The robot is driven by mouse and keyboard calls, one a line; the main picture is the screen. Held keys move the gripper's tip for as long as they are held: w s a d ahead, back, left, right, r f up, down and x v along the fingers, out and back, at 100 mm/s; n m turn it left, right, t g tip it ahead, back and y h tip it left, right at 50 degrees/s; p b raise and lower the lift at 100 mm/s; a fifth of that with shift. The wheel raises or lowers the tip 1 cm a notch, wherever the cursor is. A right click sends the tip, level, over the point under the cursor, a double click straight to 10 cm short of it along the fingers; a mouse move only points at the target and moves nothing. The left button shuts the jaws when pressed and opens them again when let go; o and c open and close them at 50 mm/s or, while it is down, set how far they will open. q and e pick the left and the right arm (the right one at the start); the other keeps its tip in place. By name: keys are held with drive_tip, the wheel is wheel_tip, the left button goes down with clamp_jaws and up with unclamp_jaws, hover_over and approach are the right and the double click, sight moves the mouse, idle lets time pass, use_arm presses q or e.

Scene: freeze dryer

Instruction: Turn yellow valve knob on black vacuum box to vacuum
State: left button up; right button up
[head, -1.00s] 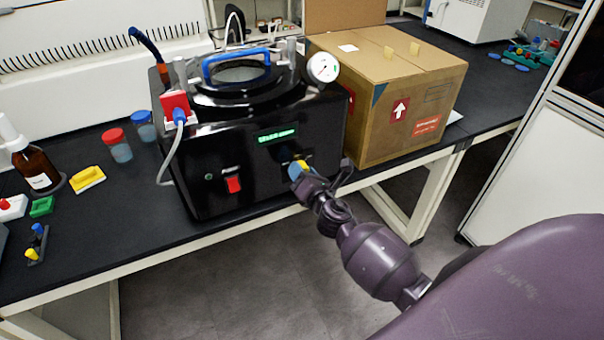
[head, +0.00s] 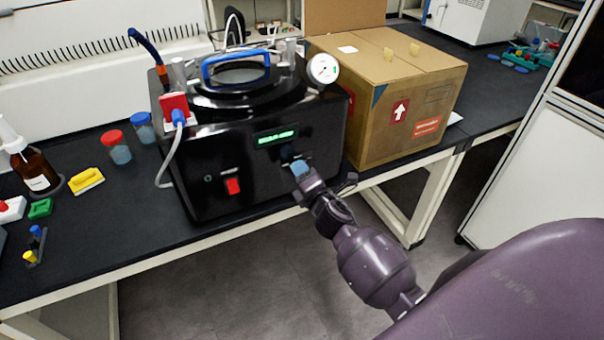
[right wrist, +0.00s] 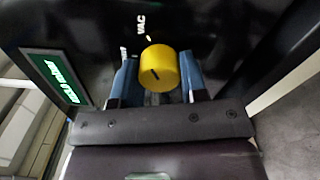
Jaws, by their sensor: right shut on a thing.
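The black vacuum box (head: 245,185) stands on the bench in the head view, its front facing me. My right gripper (head: 299,168) is at the lower right of that front, and its blue finger covers the knob there. In the right wrist view the yellow valve knob (right wrist: 159,66) sits between the blue fingers of my right gripper (right wrist: 159,75), which is shut on it. A dark line marks the knob's face. A white VAC label (right wrist: 141,24) is just above the knob, with a small pale mark between them. My left gripper is not in view.
A green display (head: 276,137) and a red switch (head: 233,186) are on the box front. A cardboard box (head: 400,115) stands close on the right. A pressure gauge (head: 323,69) rises at the box's top right. Red-lidded and blue-lidded jars stand left of the box.

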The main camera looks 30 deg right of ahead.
idle(0.3)
drive_tip(key=o, duration=0.9)
drive_tip(key=s, duration=0.7)
drive_tip(key=s+a, duration=0.1)
drive_tip(key=s, duration=0.2)
drive_tip(key=shift+s+a, duration=0.1)
drive_tip(key=shift+s, duration=0.3)
drive_tip(key=s+a+f+m+g, duration=0.1)
drive_tip(key=s+f+m+g, duration=0.1)
drive_tip(key=s+f+m, duration=0.2)
drive_tip(key=s+a+f+m+g+y, duration=0.1)
drive_tip(key=s+f+m+g, duration=0.1)
drive_tip(key=s+f+m, duration=0.3)
drive_tip(key=s+a+f+m+g, duration=0.1)
drive_tip(key=s+f+m+g, duration=0.1)
drive_tip(key=s+f+m, duration=0.3)
drive_tip(key=shift+s+a+m+g+y, duration=0.2)
drive_tip(key=shift+s+m, duration=0.55)
drive_tip(key=shift+m, duration=0.6)
drive_tip(key=shift+s+a+m+g+y, duration=0.1)
drive_tip(key=shift+s+a+m+g, duration=0.1)
drive_tip(key=shift+s+m, duration=0.85)
